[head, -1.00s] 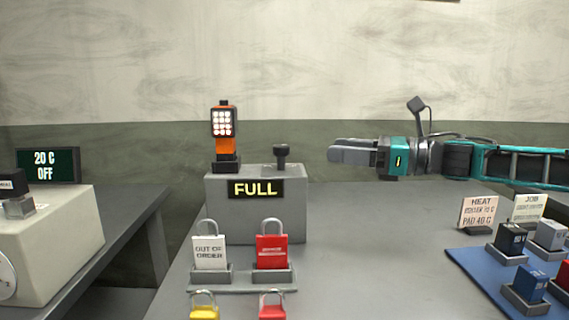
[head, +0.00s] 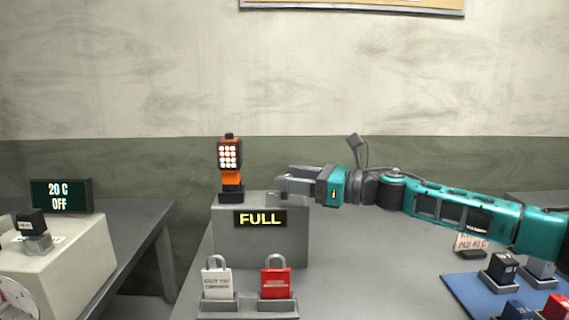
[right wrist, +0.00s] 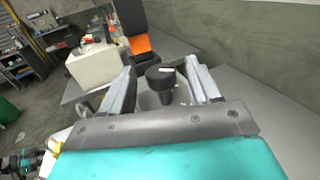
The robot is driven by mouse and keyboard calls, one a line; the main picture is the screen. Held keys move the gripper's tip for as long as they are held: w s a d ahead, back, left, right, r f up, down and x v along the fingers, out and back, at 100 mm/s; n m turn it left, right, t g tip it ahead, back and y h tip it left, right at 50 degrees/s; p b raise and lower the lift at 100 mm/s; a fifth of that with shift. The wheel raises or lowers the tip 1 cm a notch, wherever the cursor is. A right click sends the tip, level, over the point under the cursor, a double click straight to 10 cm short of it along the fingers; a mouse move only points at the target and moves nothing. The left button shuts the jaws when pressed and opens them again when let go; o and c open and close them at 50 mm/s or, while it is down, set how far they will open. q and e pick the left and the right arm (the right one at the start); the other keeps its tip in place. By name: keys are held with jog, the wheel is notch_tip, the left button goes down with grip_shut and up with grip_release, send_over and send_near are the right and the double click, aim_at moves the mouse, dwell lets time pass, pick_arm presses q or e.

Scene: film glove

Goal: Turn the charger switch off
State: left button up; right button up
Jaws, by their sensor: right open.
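The charger (head: 228,240) is a grey box on the table with a lit "FULL" sign (head: 260,219) on its front. An orange lamp with lit white cells (head: 230,157) stands on its top left. The charger switch, a dark round-headed knob (right wrist: 160,77), shows in the right wrist view between the fingers of my right gripper (right wrist: 165,80). In the head view my right gripper (head: 284,186) covers the switch at the charger's top right. The gripper is open, a finger on each side of the knob; I cannot tell whether either touches it.
A white and a red padlock (head: 276,277) stand in a rack before the charger. A blue mat (head: 462,285) with several small blocks lies at right. A pale box (head: 75,255) and a "20 C OFF" display (head: 61,196) are at left.

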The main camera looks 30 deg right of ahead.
jog(key=shift+p+x, duration=0.35)
jog(key=shift+x, duration=0.8)
jog(key=c, duration=0.9)
